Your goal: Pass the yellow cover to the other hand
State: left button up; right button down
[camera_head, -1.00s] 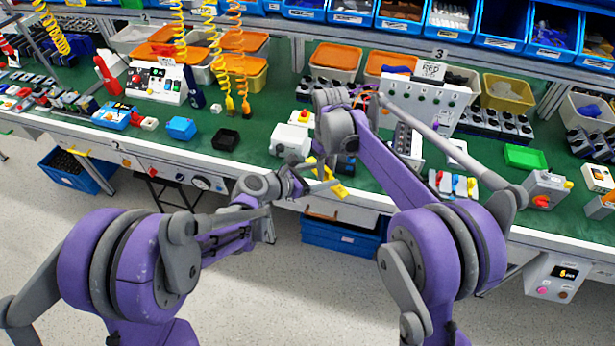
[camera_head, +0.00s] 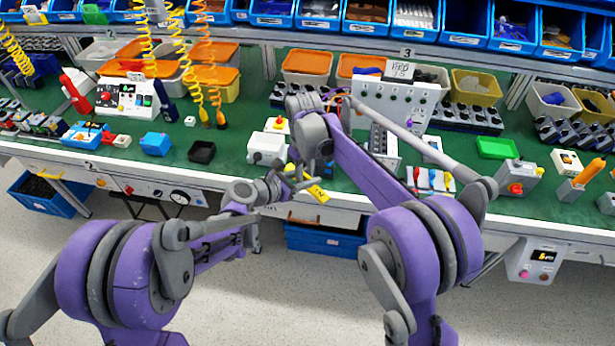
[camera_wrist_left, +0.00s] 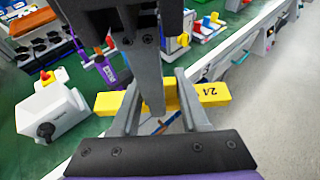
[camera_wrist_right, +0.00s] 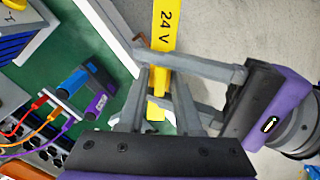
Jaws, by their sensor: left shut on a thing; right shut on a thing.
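The yellow cover (camera_head: 318,193), a narrow bar marked 24 V, is held in the air near the bench's front edge. It also shows in the left wrist view (camera_wrist_left: 215,92) and the right wrist view (camera_wrist_right: 163,45). My left gripper (camera_wrist_left: 160,108) is shut on it around its middle. My right gripper (camera_wrist_right: 160,108) comes in across the left one and is also shut on the cover, toward the end away from the lettering. The fingers of both grippers sit close together and hide the cover's middle. In the head view the arms partly hide the grippers.
A white box with a black knob (camera_wrist_left: 50,110) stands on the green bench close to the cover; it also shows in the head view (camera_head: 265,148). A black tray (camera_head: 202,152), a blue box (camera_head: 155,143) and a green tray (camera_head: 497,148) lie on the bench. Coiled yellow cables hang at left.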

jog(key=c, duration=0.5)
grip_release()
jog(key=shift+w, duration=0.15)
jog(key=shift+r, duration=0.1)
notch_tip(320, 180, up, 11)
jog(key=s+d+r+m+t, duration=0.1)
jog(key=s+d+r+m, duration=0.1)
jog(key=s+d, duration=0.3)
jog(key=s+d+f+m+t, duration=0.1)
jog(key=s+d+f+m, duration=0.1)
jog(key=s, duration=0.5)
jog(key=s+d+f+m+t, duration=0.2)
jog(key=s+d+f, duration=0.3)
jog(key=s, duration=0.3)
jog(key=s+d+f+m+t, duration=0.1)
jog(key=s+d+f+t, duration=0.1)
jog(key=s, duration=0.5)
jog(key=shift+s+d+f+m, duration=0.2)
jog(key=shift+d+f, duration=0.15)
jog(key=shift+f, duration=0.3)
jog(key=shift+s+d+f+m, duration=0.1)
jog(key=shift+d+f+m, duration=0.15)
jog(key=shift+f, duration=0.35)
